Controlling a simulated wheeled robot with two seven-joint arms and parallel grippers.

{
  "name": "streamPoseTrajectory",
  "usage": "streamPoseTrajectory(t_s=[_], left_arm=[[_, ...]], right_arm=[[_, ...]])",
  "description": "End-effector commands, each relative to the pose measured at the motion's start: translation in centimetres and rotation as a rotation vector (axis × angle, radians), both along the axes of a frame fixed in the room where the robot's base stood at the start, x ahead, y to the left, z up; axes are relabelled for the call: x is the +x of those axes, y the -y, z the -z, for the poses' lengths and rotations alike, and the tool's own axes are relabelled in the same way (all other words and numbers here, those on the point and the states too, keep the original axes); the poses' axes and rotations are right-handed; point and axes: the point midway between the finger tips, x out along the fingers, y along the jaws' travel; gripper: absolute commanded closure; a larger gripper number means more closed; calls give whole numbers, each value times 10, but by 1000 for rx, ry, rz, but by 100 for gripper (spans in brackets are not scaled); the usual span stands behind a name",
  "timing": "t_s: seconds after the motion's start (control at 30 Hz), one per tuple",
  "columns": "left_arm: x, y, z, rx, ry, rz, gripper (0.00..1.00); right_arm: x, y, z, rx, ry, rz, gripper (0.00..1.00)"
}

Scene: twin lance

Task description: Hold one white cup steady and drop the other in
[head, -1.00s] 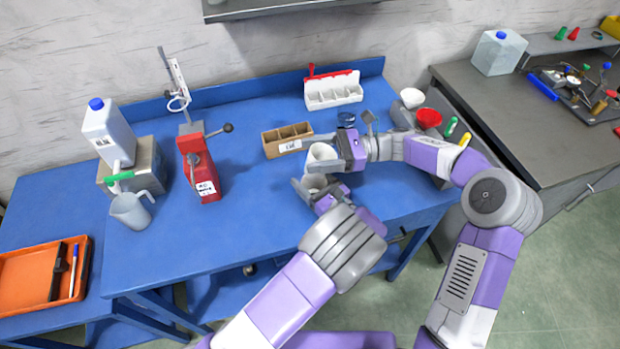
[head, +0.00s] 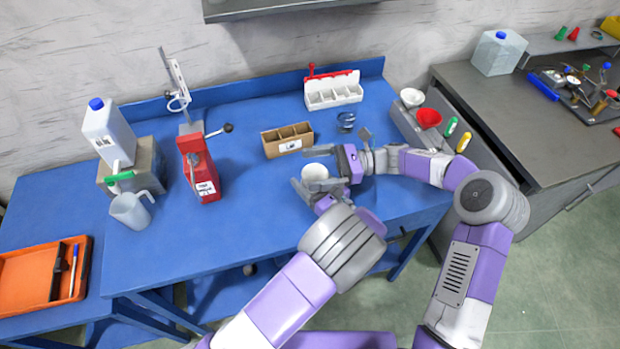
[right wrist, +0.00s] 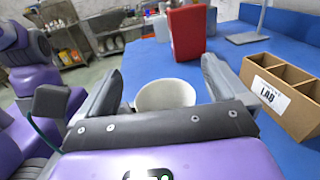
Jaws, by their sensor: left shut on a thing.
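One white cup (head: 314,172) shows in the head view, held above the blue table at its front right. My left gripper (head: 310,190) is shut on it from the front. A single white rim (right wrist: 165,92) shows in the right wrist view, between my right gripper's spread fingers. My right gripper (head: 322,165) is open around the top of the cup, with gaps on both sides. The second white cup does not show separately; the inside of the held cup is not clear enough to tell whether it is nested there.
A brown divided box (head: 287,139) stands just behind the grippers. A red press (head: 200,170) and a jug (head: 131,210) stand to the left. The table's middle is clear.

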Motion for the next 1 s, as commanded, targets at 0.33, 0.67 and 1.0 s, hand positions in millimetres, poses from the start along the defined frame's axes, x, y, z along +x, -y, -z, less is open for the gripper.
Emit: streamPoseTrajectory(t_s=[0.33,0.67,1.0], left_arm=[[0,0,0,0,0,0,58],[0,0,0,0,0,0,58],[0,0,0,0,0,0,58]], right_arm=[[3,13,0,0,0,2,0],[15,80,1,-1,0,4,0],[22,117,0,0,1,0,0]])
